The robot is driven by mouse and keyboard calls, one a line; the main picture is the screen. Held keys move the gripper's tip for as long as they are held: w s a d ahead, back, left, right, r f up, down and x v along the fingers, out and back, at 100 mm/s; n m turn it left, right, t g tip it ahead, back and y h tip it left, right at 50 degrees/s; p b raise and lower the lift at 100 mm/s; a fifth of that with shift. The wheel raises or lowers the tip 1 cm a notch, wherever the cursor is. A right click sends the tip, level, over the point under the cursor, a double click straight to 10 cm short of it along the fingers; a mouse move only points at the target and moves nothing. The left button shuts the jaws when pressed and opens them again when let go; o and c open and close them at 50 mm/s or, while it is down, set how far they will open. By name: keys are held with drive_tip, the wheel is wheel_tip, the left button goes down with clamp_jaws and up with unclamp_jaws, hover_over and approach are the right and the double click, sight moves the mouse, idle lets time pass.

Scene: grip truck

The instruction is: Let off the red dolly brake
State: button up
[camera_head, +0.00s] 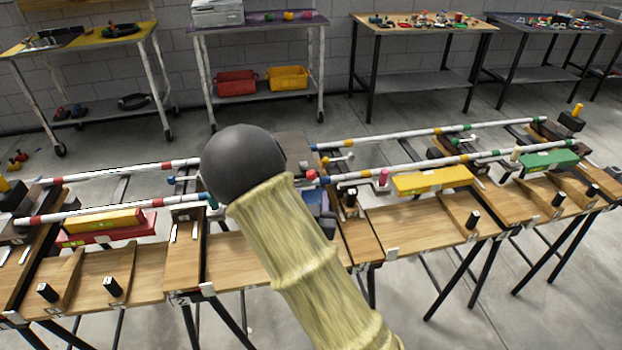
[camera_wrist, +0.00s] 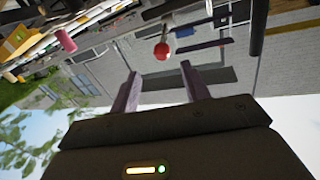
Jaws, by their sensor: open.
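A red ball knob (camera_wrist: 161,51) on a short pale stem shows in the wrist view, just beyond and between the fingertips of my gripper (camera_wrist: 159,71). My gripper is open, with a clear gap between its fingers and nothing between them. I cannot tell if either finger touches the knob. In the head view a red knob (camera_head: 311,175) shows just right of my arm's black round joint, which hides my gripper. A red block (camera_head: 105,231) lies under a yellow bar at the left. I cannot tell which of these parts belongs to the red dolly brake.
A pink peg (camera_head: 383,177) and a yellow block (camera_head: 432,181) stand right of the red knob. A blue block (camera_head: 317,203) is partly hidden by my arm. White rails (camera_head: 430,166) run along the wooden bench (camera_head: 415,228). Side tables (camera_head: 420,28) stand behind, across open floor.

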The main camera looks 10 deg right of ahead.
sight(311, 176)
drive_tip(key=x, duration=1.1)
drive_tip(key=shift+a+p, duration=0.2)
drive_tip(key=shift+p, duration=0.15)
clamp_jaws()
